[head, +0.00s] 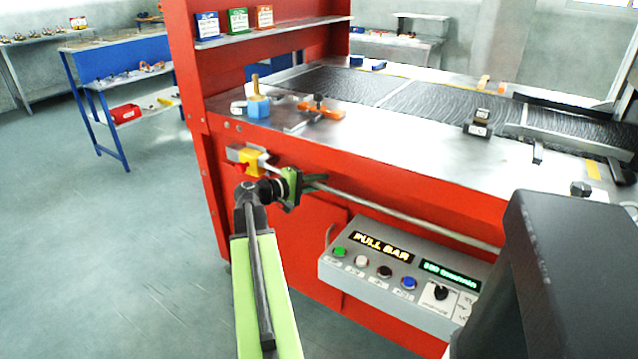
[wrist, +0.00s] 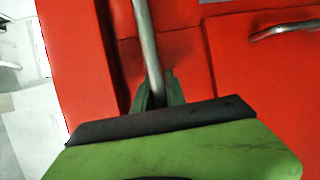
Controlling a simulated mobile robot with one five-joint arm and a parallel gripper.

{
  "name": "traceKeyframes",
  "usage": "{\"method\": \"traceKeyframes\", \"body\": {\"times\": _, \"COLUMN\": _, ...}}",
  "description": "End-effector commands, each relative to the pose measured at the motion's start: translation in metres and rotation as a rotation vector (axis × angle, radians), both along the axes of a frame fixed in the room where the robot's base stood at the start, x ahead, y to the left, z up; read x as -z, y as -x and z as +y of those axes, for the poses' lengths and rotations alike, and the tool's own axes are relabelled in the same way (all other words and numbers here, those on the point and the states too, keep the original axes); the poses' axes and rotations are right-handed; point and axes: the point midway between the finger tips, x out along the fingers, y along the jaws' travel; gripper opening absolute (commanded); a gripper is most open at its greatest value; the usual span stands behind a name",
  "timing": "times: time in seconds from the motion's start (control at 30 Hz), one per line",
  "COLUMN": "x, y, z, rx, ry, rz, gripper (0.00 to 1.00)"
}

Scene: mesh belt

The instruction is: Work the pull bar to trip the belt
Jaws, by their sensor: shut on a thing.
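The pull bar (head: 400,218) is a grey metal rod running along the red front of the belt machine, below the metal top. Its left end meets a yellow and grey block (head: 252,160). My gripper (head: 312,184) is at the bar near its left part, with green fingers around it. In the wrist view the bar (wrist: 146,40) runs down between the fingers (wrist: 157,90), which are shut on it. The mesh belt (head: 330,85) lies across the machine top. A display (head: 383,246) on the control panel reads "PULL BAR".
The grey control panel (head: 330,266) with several coloured buttons and a knob juts out below the bar. A cabinet handle (wrist: 285,30) shows at the right in the wrist view. Tools lie on the metal top. A blue bench (head: 120,60) stands back left; floor at left is clear.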

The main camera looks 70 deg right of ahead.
Motion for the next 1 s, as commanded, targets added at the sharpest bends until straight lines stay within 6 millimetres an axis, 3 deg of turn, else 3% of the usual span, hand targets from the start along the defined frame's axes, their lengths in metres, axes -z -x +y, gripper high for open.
{"method": "traceKeyframes", "body": {"times": 0.2, "x": 0.000, "y": -0.001, "z": 0.003, "rx": 0.000, "ry": -0.001, "rz": -0.001, "gripper": 0.00}}
{"method": "traceKeyframes", "body": {"times": 0.4, "x": 0.001, "y": -0.006, "z": 0.026, "rx": -0.001, "ry": -0.002, "rz": -0.001, "gripper": 0.00}}
{"method": "traceKeyframes", "body": {"times": 0.63, "x": 0.001, "y": -0.007, "z": 0.027, "rx": 0.001, "ry": -0.003, "rz": -0.003, "gripper": 0.00}}
{"method": "traceKeyframes", "body": {"times": 0.67, "x": 0.001, "y": -0.007, "z": 0.027, "rx": 0.002, "ry": -0.003, "rz": -0.003, "gripper": 0.17}}
{"method": "traceKeyframes", "body": {"times": 0.8, "x": 0.001, "y": -0.007, "z": 0.026, "rx": 0.001, "ry": -0.003, "rz": -0.003, "gripper": 0.36}}
{"method": "traceKeyframes", "body": {"times": 1.0, "x": 0.001, "y": -0.006, "z": 0.026, "rx": 0.001, "ry": -0.002, "rz": -0.001, "gripper": 0.38}}
